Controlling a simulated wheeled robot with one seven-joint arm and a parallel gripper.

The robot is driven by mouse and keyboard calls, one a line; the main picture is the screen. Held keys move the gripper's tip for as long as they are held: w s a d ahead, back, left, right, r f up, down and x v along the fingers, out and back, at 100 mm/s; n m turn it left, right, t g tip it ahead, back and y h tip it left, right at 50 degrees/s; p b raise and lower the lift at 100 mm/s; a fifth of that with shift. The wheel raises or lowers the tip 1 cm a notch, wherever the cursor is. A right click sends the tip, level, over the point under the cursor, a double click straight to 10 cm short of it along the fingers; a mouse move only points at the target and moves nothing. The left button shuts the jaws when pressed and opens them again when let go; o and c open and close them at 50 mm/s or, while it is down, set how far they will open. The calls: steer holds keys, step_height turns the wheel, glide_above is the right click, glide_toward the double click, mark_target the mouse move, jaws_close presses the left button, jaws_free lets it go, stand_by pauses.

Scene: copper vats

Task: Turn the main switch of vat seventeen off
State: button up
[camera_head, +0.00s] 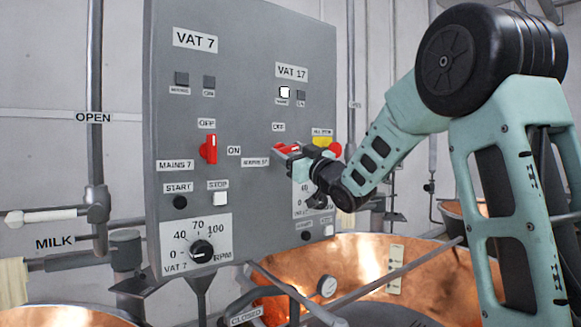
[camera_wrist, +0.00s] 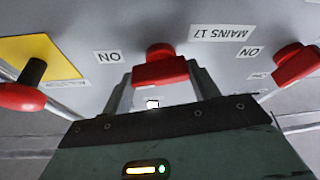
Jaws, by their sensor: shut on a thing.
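The main switch of vat seventeen is a red handle (camera_head: 287,150) on the grey panel, below an OFF label (camera_head: 278,127). It looks turned roughly sideways. In the wrist view the red handle (camera_wrist: 160,68) sits between my fingers, beside an upside-down MAINS 17 label (camera_wrist: 222,34) and an ON label (camera_wrist: 108,57). My gripper (camera_head: 300,163) is shut on this handle; it also shows in the wrist view (camera_wrist: 160,88). The white lamp (camera_head: 285,92) under the VAT 17 sign (camera_head: 292,72) is lit. My gripper hides part of the dial plate below.
The red vat 7 switch (camera_head: 208,149) stands upright to the left. Copper vats (camera_head: 350,255) and pipes lie below.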

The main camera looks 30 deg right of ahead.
steer(key=n+g+y+b, duration=0.1)
steer(key=n+b, duration=0.1)
steer(key=n, duration=0.1)
steer(key=n+y+b, duration=0.1)
steer(key=n+b, duration=0.1)
steer(key=n, duration=0.1)
steer(key=n+g+y+b, duration=0.1)
steer(key=n+y+b, duration=0.1)
steer(key=n, duration=0.2)
steer(key=shift+d+r+g+b, duration=0.1)
steer(key=shift+g+b, duration=0.2)
steer(key=shift+b, duration=0.05)
steer(key=n, duration=0.2)
steer(key=n+g, duration=0.1)
steer(key=n, duration=0.1)
steer(key=shift+r+g+b, duration=0.2)
steer(key=shift+g+b, duration=0.1)
steer(key=shift+b, duration=0.05)
steer(key=shift+r+n+g, duration=0.1)
steer(key=shift+n+g, duration=0.7)
steer(key=shift+n, duration=1.4)
steer(key=o, duration=1)
